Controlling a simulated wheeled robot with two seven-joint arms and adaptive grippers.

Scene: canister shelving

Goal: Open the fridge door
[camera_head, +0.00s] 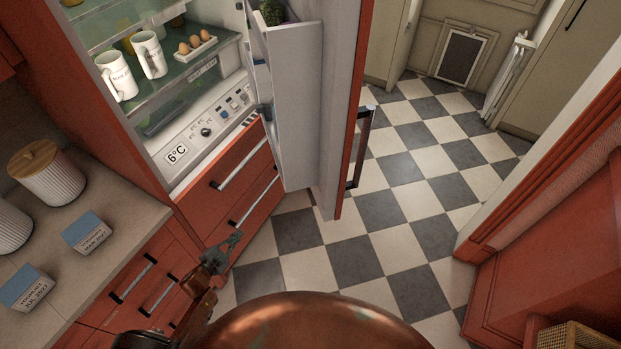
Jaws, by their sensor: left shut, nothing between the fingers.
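The fridge (190,140) stands at the upper left with its red-fronted door (295,110) swung open towards the right. The door's dark bar handle (360,148) is on its outer face, which faces right. Inside are two white mugs, an egg tray and a panel reading 6°C. My left gripper (228,243) is shut and empty. It is in front of the red drawers below the fridge, to the lower left of the door's bottom edge and apart from the handle. My right gripper is not in view.
A counter (120,200) at left holds ribbed canisters (48,178) and blue-topped boxes (87,234). Red drawers with bar handles lie below it. Checkered floor (400,220) is clear right of the door. A red panel (560,260) stands at right.

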